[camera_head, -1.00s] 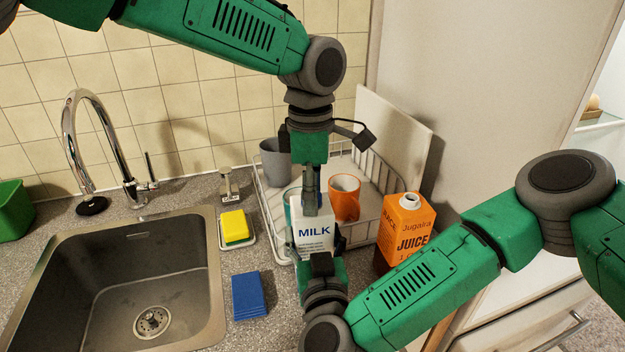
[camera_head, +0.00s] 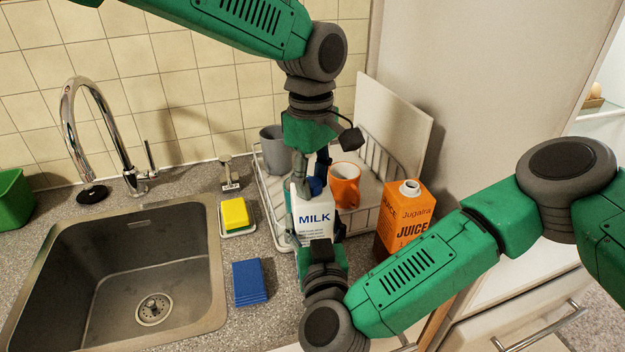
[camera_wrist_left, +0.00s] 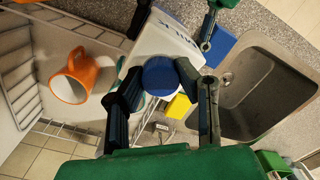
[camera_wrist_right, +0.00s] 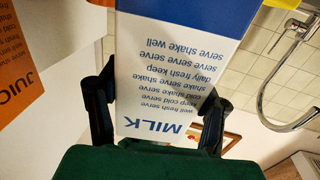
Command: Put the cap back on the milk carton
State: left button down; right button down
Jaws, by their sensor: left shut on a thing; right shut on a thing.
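The white milk carton (camera_head: 314,222) stands upright in front of the dish rack. My right gripper (camera_head: 324,243) is shut on its sides; the right wrist view shows the carton (camera_wrist_right: 165,90) between both fingers (camera_wrist_right: 155,108). My left gripper (camera_head: 317,176) is above the carton's top, shut on the blue cap (camera_head: 316,186). In the left wrist view the cap (camera_wrist_left: 160,75) sits between the fingertips (camera_wrist_left: 158,82), over the carton's top (camera_wrist_left: 160,38). The cap hides the spout, and I cannot tell whether cap and carton touch.
An orange mug (camera_head: 345,186) and grey cup (camera_head: 274,150) are in the dish rack (camera_head: 268,205). The orange juice carton (camera_head: 405,222) stands close on the right. The sink (camera_head: 120,270), blue sponge (camera_head: 249,283) and yellow sponge (camera_head: 235,213) are left.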

pick_arm(q)
jog(key=m, duration=0.7)
jog(key=shift+w+r, duration=0.1)
jog(key=shift+w, duration=0.15)
jog(key=m, duration=1.5)
jog(key=shift+m, duration=0.4)
jog(key=m, duration=0.4)
jog(key=shift+m, duration=0.4)
jog(key=m, duration=0.9)
jog(key=shift+s, duration=0.1)
jog(key=m, duration=0.6)
jog(key=shift+f+m, duration=0.2)
jog(key=shift+m, duration=0.1)
jog(key=c, duration=1.2)
grip_release()
jog(key=shift+s, duration=0.1)
jog(key=shift+r, duration=0.1)
